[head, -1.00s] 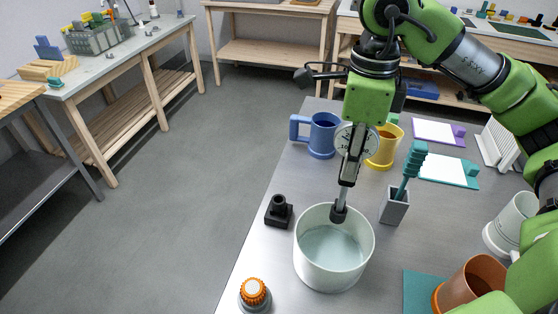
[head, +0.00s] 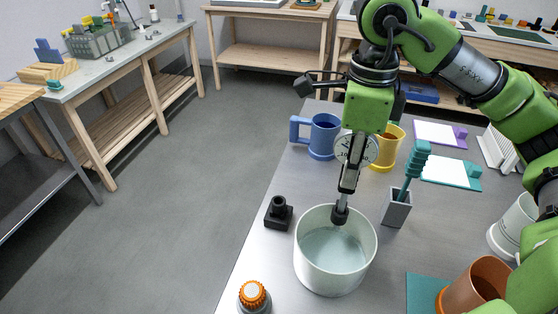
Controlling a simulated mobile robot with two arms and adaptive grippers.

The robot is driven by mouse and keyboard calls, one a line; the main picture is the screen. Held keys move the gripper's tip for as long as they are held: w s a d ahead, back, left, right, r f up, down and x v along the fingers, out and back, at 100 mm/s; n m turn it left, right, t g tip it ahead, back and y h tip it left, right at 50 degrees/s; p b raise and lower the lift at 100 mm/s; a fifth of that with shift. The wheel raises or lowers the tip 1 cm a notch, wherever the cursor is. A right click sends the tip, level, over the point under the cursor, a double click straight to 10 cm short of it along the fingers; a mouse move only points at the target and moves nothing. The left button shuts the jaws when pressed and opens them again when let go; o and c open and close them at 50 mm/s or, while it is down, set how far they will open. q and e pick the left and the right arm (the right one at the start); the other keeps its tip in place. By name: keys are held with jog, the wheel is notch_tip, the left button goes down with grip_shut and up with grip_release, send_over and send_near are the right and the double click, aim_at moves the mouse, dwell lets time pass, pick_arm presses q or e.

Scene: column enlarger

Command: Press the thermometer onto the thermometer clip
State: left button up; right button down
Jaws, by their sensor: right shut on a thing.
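The thermometer has a round white dial (head: 357,149) and a thin grey stem pointing down, slightly tilted. My right gripper (head: 350,178) is shut on it from above, its fingers in front of the dial. The stem's lower end meets a small dark piece (head: 340,215) at the far rim of a white pot (head: 335,275). This piece looks like the thermometer clip. The fingers and stem overlap it, so I cannot tell whether the stem is seated in it. My left gripper is not in view.
Near the pot are a black knobbed block (head: 278,213), an orange-capped bottle (head: 254,296) and a grey holder (head: 396,208) with a teal-handled tool. Blue (head: 321,137) and yellow (head: 387,150) mugs stand behind. The grey table's left edge is close to the pot.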

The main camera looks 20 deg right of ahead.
jog(key=shift+f+b, duration=2.1)
jog(key=shift+f, duration=0.35)
jog(key=c, duration=1.7)
grip_release()
jog(key=shift+r+p, duration=3.95)
jog(key=shift+r, duration=0.1)
notch_tip(320, 180, up, 12)
jog(key=shift+f, duration=0.1)
